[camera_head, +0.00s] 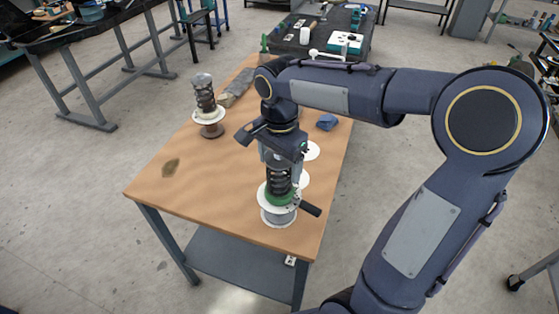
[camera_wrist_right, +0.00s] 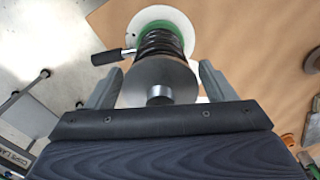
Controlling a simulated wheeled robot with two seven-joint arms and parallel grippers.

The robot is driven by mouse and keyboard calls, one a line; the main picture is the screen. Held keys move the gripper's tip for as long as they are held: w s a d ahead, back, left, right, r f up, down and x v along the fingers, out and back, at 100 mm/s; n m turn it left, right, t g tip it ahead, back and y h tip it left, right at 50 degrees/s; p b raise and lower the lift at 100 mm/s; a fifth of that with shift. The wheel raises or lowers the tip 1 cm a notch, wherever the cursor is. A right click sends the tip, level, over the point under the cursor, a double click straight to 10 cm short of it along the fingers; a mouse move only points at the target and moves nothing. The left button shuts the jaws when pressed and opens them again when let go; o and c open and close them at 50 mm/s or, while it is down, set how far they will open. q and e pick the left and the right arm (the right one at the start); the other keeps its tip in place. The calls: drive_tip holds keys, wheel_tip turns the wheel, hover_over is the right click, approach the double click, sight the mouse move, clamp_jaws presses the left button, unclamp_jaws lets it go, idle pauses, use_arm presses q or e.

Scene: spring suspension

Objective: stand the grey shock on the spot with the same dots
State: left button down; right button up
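A shock with a grey cylindrical top, a black spring (camera_head: 279,182) and a green ring stands upright on a white-flanged, grey-sided base (camera_head: 279,215) near the table's front. My right gripper (camera_head: 276,155) is over its top. In the right wrist view the fingers of my right gripper (camera_wrist_right: 160,80) are spread on either side of the grey top (camera_wrist_right: 155,75), with a narrow gap showing at the right finger. A second shock (camera_head: 205,95), with a grey top and dark spring, stands upright on a white-flanged brown base at the left. No dots can be made out. My left gripper is out of view.
White discs (camera_head: 312,151) lie partly hidden behind my gripper. A dark handle (camera_head: 310,209) sticks out beside the near base. The front left is clear.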

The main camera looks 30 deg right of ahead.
wheel_tip(320, 180, up, 12)
drive_tip(key=shift+f+p, duration=0.15)
drive_tip(key=shift+p, duration=0.55)
drive_tip(key=shift+s+r, duration=0.1)
drive_tip(key=shift+r, duration=0.1)
drive_tip(key=s+a+f+n+t+y, duration=0.2)
drive_tip(key=s+f+n, duration=0.4)
drive_tip(key=s, duration=0.2)
drive_tip(key=s+a+f+n+t+y, duration=0.1)
drive_tip(key=s+a+f+n+t, duration=0.1)
drive_tip(key=s+f+n, duration=0.3)
drive_tip(key=s+n+t, duration=0.1)
drive_tip(key=s, duration=0.2)
drive_tip(key=shift+s+a+f+n+t+y, duration=0.15)
drive_tip(key=shift+s+f+n+t+y, duration=0.15)
drive_tip(key=shift+f+n+y, duration=0.1)
